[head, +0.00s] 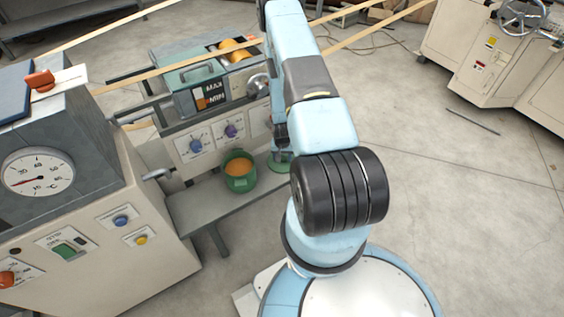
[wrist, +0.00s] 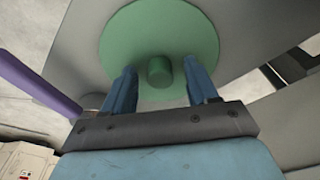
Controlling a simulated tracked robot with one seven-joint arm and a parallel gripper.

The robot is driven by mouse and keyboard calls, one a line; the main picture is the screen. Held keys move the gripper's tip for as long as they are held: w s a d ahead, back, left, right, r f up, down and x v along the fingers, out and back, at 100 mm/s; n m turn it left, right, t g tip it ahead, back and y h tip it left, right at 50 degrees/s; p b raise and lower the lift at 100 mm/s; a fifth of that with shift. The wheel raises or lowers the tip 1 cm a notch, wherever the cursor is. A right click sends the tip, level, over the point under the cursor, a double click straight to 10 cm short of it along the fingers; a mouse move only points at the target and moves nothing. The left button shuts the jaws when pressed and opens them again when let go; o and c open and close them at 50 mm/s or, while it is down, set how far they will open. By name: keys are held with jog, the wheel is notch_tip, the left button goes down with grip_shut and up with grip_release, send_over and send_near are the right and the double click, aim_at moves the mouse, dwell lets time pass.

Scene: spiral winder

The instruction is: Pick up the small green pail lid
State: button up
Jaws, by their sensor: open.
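The small green pail lid (wrist: 160,40) is a flat disc with a short round knob (wrist: 159,70) in its middle. In the wrist view it lies on the grey shelf. My gripper (wrist: 162,78) is open, with its blue fingers on the left and right of the knob and gaps on both sides. In the head view the lid (head: 281,163) shows only partly, behind my arm. The green pail (head: 240,174) stands to its left on the shelf, with orange contents at its top.
The grey shelf (head: 207,205) juts from the machine's front panel with knobs (head: 196,145) just behind it. A cabinet with a dial (head: 38,171) stands at the left. A purple bar (wrist: 35,82) shows at the left of the wrist view. Open floor lies to the right.

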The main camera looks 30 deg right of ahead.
grip_shut()
dwell(0.5)
jog(key=shift+r, duration=0.15)
